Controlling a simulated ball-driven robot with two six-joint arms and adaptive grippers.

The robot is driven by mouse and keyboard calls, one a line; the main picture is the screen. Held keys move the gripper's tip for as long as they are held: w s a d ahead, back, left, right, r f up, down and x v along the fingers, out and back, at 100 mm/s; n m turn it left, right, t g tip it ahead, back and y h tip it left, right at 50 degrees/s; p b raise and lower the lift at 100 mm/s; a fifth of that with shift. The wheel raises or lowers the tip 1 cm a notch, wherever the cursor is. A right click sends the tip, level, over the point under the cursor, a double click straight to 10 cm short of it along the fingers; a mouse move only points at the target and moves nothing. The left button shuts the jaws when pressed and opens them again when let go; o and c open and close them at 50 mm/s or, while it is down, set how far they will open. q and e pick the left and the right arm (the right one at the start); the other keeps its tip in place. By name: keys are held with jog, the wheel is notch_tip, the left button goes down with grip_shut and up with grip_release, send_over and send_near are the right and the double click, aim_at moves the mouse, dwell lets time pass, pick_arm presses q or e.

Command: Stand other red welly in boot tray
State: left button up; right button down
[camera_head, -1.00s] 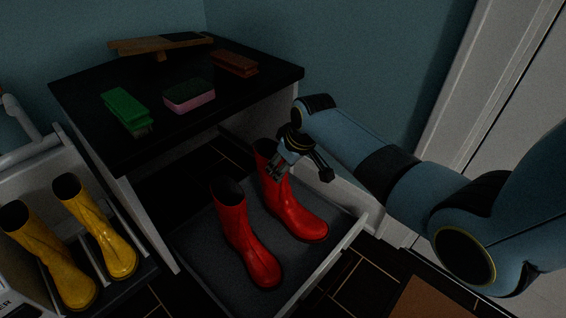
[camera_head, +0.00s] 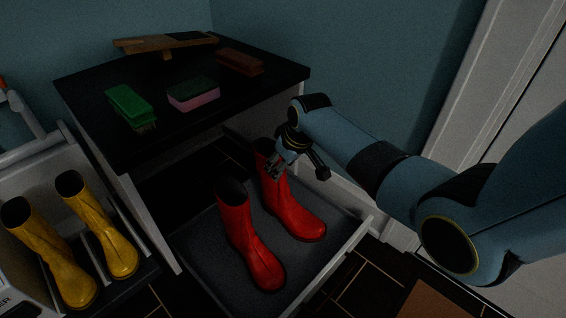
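Two red wellies stand upright on the grey boot tray (camera_head: 205,262) under the black-topped bench. The left red welly (camera_head: 237,228) is nearer to me. The right red welly (camera_head: 290,207) stands just behind it and to its right. My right gripper (camera_head: 298,172) is at the top of the right welly's shaft and hides part of it. Its fingers are spread, one in front of the shaft and one to the right of it. Whether it touches the boot I cannot tell. My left gripper is not in view.
The black bench top (camera_head: 185,130) holds a green brush (camera_head: 130,104), a pink sponge (camera_head: 194,96), a brown brush (camera_head: 239,62) and a wooden piece (camera_head: 150,44). Two yellow wellies (camera_head: 100,228) stand at the left. A brown mat (camera_head: 436,300) lies at the bottom right.

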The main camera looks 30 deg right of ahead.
jog(key=shift+f, duration=0.1)
dwell(0.4)
jog(key=shift+f, duration=0.3)
dwell(0.4)
